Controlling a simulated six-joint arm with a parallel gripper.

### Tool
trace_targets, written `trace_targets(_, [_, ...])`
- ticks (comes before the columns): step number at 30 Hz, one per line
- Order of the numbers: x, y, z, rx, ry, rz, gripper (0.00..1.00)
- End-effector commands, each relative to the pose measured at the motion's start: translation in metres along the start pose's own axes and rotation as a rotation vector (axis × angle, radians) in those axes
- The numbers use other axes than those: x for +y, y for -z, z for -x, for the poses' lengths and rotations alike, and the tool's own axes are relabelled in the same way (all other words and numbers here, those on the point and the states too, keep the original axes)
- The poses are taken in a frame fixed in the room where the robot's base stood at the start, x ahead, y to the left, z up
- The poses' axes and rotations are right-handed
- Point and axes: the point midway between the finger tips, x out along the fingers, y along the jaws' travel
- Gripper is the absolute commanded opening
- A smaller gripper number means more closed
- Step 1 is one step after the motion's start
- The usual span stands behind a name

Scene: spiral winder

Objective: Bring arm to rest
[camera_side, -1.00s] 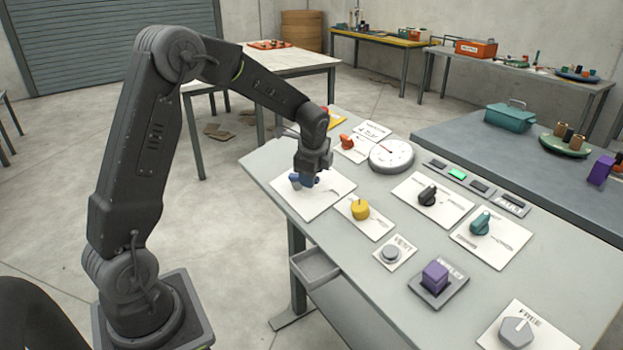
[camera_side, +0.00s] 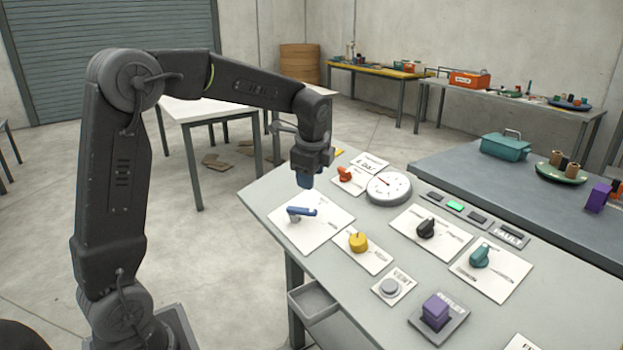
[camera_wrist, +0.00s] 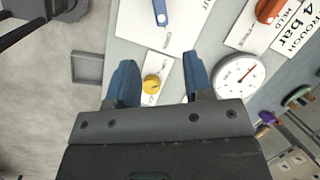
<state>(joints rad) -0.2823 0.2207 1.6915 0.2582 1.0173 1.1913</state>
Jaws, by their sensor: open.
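My gripper (camera_side: 305,182) hangs above the grey work table (camera_side: 270,170), pointing down, and holds nothing. In the wrist view its two blue fingers stand apart, so my gripper (camera_wrist: 156,82) is open. The blue lever (camera_side: 301,212) sits on its white plate (camera_side: 318,232), below and slightly left of the gripper in the side view. In the wrist view the lever (camera_wrist: 160,12) shows at the top, beyond the fingertips. Clear space shows between gripper and lever.
Near the gripper are a red knob (camera_side: 345,173), a round white gauge (camera_side: 388,188) and a yellow knob (camera_side: 358,242). Black (camera_side: 426,229) and teal (camera_side: 479,255) knobs, a grey button (camera_side: 390,287) and a purple block (camera_side: 436,310) stand further right. One green indicator (camera_side: 455,206) is lit.

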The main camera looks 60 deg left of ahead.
Motion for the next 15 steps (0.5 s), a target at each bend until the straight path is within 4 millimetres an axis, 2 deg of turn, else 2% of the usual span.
trace_targets(4, [0.012, 0.004, 0.014, 0.021, 0.015, 0.054, 0.47])
trace_targets(7, [0.038, 0.009, 0.037, 0.064, 0.036, 0.163, 0.47])
trace_targets(12, [0.105, 0.017, 0.078, 0.176, 0.052, 0.438, 0.47])
trace_targets(15, [0.147, 0.018, 0.093, 0.248, 0.042, 0.603, 0.47])
